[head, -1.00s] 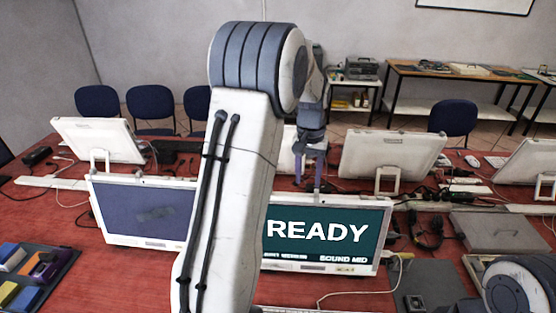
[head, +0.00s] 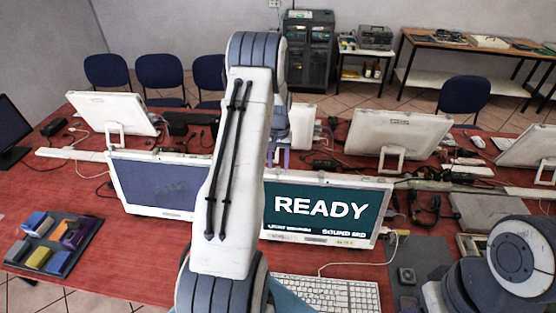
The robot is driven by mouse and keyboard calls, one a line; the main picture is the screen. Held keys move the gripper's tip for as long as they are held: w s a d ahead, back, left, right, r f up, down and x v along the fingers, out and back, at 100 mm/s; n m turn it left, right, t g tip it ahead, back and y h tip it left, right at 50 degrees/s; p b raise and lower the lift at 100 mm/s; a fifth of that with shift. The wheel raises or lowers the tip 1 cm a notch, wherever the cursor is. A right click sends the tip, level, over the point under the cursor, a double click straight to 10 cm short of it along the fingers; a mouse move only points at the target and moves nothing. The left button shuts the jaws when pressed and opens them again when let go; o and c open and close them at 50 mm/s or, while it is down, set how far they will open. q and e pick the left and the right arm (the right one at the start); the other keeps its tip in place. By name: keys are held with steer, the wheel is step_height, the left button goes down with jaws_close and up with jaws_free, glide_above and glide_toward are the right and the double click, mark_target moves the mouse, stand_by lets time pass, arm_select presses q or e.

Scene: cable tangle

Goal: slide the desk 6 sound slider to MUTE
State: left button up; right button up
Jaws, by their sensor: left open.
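A white-framed monitor (head: 318,210) stands on the red desk, right of centre. Its screen reads READY, with SOUND MID at the lower right. I cannot make out a sound slider or a desk number in this view. My left gripper (head: 278,157) is open, with its two purple-grey fingers pointing down at the monitor's top left edge. The fingertips are partly hidden, and I cannot tell whether they touch anything. My left arm covers the monitor's left side. My right arm shows at the lower right, but its gripper is out of view.
A second monitor (head: 160,186) stands to the left, its screen dim. A white keyboard (head: 328,293) lies in front of the READY monitor. A dark tray (head: 85,240) with coloured blocks is at the left. White monitors (head: 398,133) and cables crowd the back.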

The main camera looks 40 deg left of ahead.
arm_select(q)
steer(key=shift+f, duration=0.3)
jaws_close()
stand_by(1.3)
